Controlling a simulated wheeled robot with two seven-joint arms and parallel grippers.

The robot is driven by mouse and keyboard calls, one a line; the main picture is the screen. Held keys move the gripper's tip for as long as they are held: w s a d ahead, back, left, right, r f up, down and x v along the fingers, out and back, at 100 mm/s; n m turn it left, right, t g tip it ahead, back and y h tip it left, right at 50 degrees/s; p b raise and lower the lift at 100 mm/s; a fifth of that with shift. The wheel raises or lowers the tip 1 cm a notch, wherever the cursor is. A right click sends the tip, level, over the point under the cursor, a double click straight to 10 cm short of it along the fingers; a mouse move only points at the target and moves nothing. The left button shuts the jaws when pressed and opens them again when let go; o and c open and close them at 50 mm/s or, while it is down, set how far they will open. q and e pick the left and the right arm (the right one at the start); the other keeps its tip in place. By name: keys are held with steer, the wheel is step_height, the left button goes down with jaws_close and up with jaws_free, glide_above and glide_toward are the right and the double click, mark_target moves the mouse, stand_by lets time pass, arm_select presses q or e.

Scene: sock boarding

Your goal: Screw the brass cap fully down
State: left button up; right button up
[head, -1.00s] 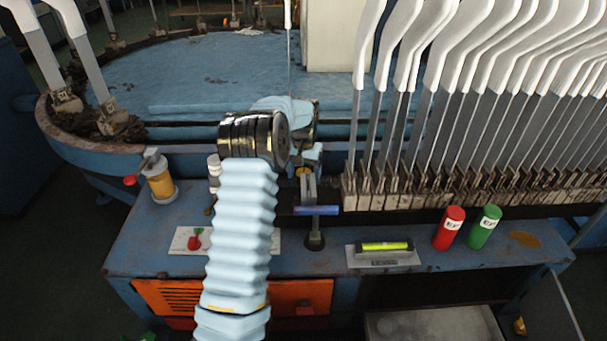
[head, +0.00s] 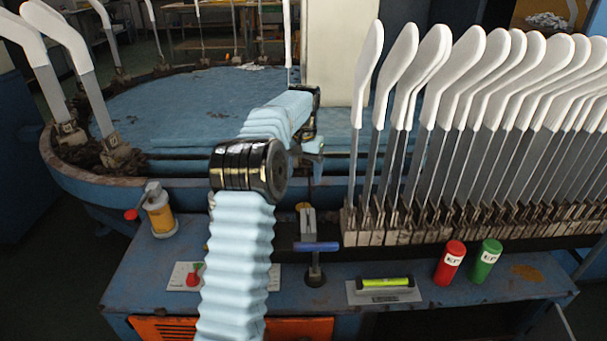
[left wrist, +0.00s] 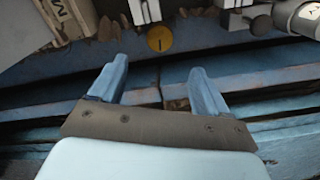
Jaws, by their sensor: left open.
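The brass cap (left wrist: 159,39) shows in the left wrist view as a small round yellow disc with a dark slot mark, just beyond my left fingertips. In the head view the cap (head: 303,206) is a small brass spot behind the blue-handled clamp. My left gripper (left wrist: 158,66) is open, with its two blue fingers apart and nothing between them. In the head view the left gripper (head: 308,157) hangs above the cap, apart from it and partly hidden by my wrist. The cap's thread and how far down it sits cannot be seen. My right gripper is not in view.
A dense row of white sock boards (head: 470,80) stands on the right. The bench holds a blue-handled clamp (head: 316,247), a spirit level (head: 385,284), red (head: 450,262) and green (head: 485,261) cylinders, and a yellow canister (head: 160,213).

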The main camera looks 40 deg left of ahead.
mark_target(303, 207)
arm_select(q)
steer(key=f+n, duration=0.4)
steer(key=f+n+b, duration=0.1)
steer(key=f+n, duration=0.3)
steer(key=f+n+b, duration=0.1)
steer(key=f+n, duration=0.3)
steer(key=shift+w+a+f, duration=0.1)
steer(key=shift+a+f, duration=0.15)
steer(key=shift+f, duration=0.15)
steer(key=c, duration=1)
steer(key=shift+c, duration=0.2)
